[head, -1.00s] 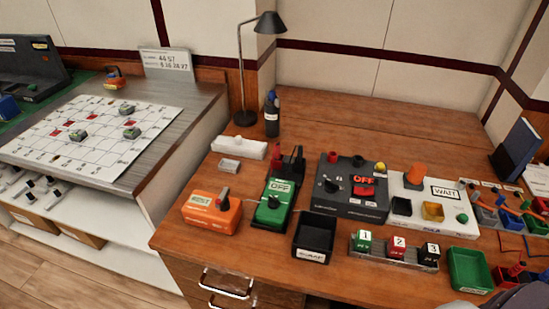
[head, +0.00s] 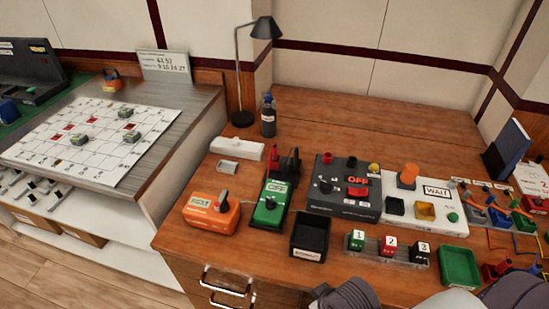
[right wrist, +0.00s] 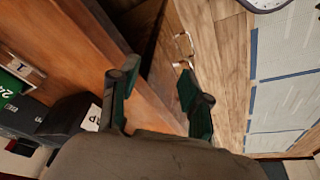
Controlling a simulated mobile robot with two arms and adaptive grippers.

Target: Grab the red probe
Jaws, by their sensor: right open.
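A red probe (head: 272,153) stands upright at the back end of the green meter (head: 268,204) in the head view, beside a black probe (head: 291,161). Its lower end is hidden behind the meter. My right gripper (right wrist: 156,71) shows in the right wrist view with its two dark green fingers apart and nothing between them. It is over the desk's front edge and the floor, and the red probe is not in that view. My left gripper is not in view.
An orange meter (head: 211,213) stands left of the green one. A black tray (head: 310,237), numbered blocks (head: 388,246) and a green tray (head: 459,266) line the front. A dark switch box (head: 341,188) stands right. The desk's back is mostly clear.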

